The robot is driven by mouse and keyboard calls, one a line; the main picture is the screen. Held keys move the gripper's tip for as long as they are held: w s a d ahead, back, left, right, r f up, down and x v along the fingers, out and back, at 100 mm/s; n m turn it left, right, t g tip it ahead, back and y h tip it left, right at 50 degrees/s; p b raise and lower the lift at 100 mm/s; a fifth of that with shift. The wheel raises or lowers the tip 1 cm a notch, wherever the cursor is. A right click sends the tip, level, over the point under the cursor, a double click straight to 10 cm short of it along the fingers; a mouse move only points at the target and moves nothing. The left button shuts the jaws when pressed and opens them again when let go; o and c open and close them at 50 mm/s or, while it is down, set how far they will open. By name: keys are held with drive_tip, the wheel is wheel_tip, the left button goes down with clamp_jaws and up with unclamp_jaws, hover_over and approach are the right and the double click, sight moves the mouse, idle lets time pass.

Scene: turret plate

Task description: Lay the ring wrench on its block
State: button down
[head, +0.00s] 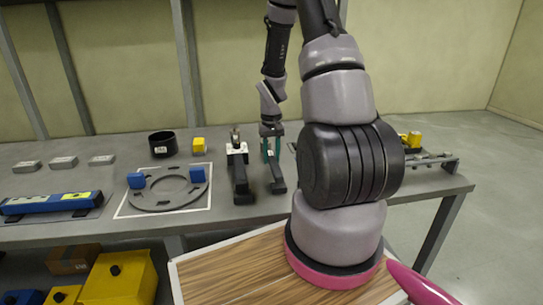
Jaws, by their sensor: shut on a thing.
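My gripper (271,156) is in the head view at the middle of the bench, pointing down with its teal fingers. It is shut on a dark, long thing, which I take to be the ring wrench (278,184); its near end shows below the fingers. I cannot tell whether it touches the bench. Just left of it stands a dark long holder with a white part near its top (238,160), perhaps the block; its exact form is too small to tell. The wrench and this holder are side by side, apart.
The grey bench (115,229) also bears a flat ring plate (160,197) with blue blocks, a black cup (162,144), a yellow block (198,145), a blue level-like bar (45,203) and grey blocks (64,162). Yellow bins (122,278) stand below. My arm hides part of the bench's right side.

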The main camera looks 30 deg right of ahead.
drive_tip(key=shift+f, duration=0.7)
idle(0.9)
drive_tip(key=shift+c, duration=2.4)
unclamp_jaws()
drive_tip(key=shift+r, duration=3.5)
